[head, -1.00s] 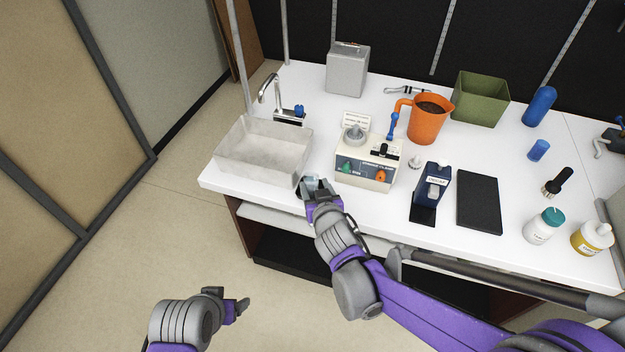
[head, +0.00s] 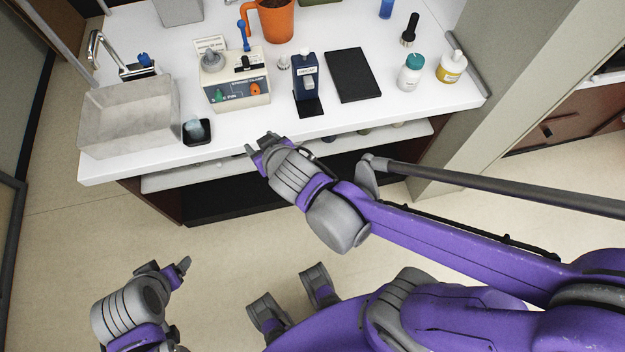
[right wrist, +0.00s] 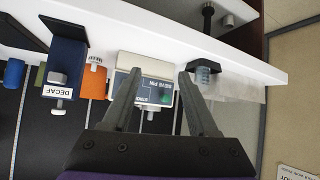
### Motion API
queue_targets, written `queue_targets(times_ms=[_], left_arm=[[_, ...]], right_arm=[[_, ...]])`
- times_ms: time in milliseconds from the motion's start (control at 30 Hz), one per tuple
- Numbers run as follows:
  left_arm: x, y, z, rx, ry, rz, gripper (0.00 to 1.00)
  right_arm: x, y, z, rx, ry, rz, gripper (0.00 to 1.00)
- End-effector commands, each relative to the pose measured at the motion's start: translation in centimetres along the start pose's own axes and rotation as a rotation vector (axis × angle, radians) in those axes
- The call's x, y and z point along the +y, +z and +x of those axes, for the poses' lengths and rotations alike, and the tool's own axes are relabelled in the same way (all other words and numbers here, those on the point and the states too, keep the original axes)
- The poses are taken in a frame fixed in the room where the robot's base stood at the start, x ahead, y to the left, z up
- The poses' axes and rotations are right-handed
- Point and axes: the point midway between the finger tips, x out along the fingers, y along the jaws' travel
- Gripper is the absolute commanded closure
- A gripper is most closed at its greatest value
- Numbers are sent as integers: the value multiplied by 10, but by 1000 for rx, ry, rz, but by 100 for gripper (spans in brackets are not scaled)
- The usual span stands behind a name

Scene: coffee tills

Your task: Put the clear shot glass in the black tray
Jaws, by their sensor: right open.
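The clear shot glass (head: 196,127) sits in the small black tray (head: 209,138) at the counter's front edge, right of the sink. In the right wrist view the glass (right wrist: 203,74) and the dark tray (right wrist: 206,64) show just beyond one fingertip, apart from it. My right gripper (head: 260,147) is open and empty, off the counter's front edge, to the right of and nearer than the tray. Its two spread fingers (right wrist: 160,75) show in the right wrist view. My left gripper (head: 182,266) is low over the floor, away from the counter; its finger gap is unclear.
The grey sink (head: 128,120) is left of the tray. A cream machine (head: 236,92) stands behind it to the right. A decaf dispenser (head: 305,77), a black slab (head: 352,75) and bottles (head: 411,72) stand farther right. An under-counter shelf (head: 340,140) lies near my right gripper.

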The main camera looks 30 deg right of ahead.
Motion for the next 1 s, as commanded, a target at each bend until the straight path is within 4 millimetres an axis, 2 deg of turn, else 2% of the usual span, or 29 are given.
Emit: queue_targets(times_ms=[33, 133, 200, 300, 400, 767, 867, 1000], left_arm=[[0, 0, 0, 0, 0, 0, 23], [0, 0, 0, 0, 0, 0, 23], [0, 0, 0, 0, 0, 0, 23], [0, 0, 0, 0, 0, 0, 23], [0, 0, 0, 0, 0, 0, 23], [0, -2, -2, 1, 0, 0, 23], [0, -9, -13, 5, 0, 0, 23], [0, -30, -41, 20, 0, 0, 23]], right_arm=[[23, 22, -15, -84, 34, 18, 41], [46, 62, -43, -242, 49, 38, 41], [52, 86, -62, -333, 39, 51, 41], [54, 110, -82, -422, 10, 63, 41], [53, 121, -92, -466, -13, 67, 41], [52, 121, -96, -476, -19, 67, 41], [53, 110, -102, -471, -19, 67, 41], [55, 78, -117, -456, -18, 67, 41]])
